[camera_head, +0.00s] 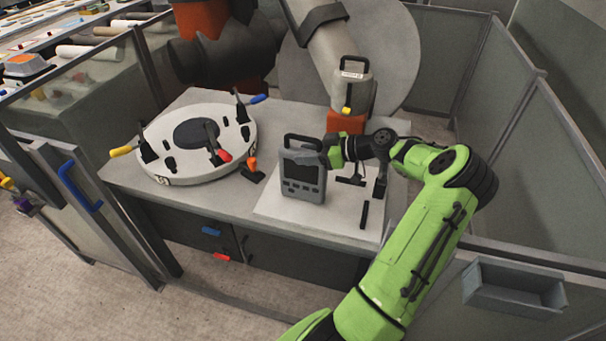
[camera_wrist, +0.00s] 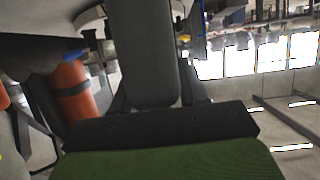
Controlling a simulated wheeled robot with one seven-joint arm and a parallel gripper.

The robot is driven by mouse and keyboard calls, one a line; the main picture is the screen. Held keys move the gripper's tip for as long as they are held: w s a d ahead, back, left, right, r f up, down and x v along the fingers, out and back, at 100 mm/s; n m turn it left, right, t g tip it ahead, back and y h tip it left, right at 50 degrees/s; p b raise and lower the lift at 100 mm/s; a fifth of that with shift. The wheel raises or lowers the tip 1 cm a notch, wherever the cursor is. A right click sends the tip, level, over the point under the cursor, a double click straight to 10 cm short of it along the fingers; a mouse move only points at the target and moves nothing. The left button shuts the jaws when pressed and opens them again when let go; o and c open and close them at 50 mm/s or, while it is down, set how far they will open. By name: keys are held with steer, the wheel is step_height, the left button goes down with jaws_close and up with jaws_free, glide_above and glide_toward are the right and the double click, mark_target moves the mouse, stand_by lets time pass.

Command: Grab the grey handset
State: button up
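The grey handset (camera_head: 303,175) stands upright on a pale mat (camera_head: 345,225) on the bench, with a dark screen, buttons and a black carry handle on top. My gripper (camera_head: 331,151) is at its upper right side, close against it. In the wrist view, a long grey shape, apparently the narrow side of the handset (camera_wrist: 146,55), lies between the dark fingers of my gripper (camera_wrist: 155,92). The fingers are spread about its width. Whether they press on it does not show. The fingertips are hidden in the head view.
A round white mould (camera_head: 195,170) with several clamps lies left of the handset. A loose orange-tipped clamp (camera_head: 252,170) is between them. Behind stands a pale grey device with a black handle (camera_head: 350,90). A grey bin (camera_head: 515,285) hangs at the right.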

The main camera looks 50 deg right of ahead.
jaws_close()
stand_by(1.0)
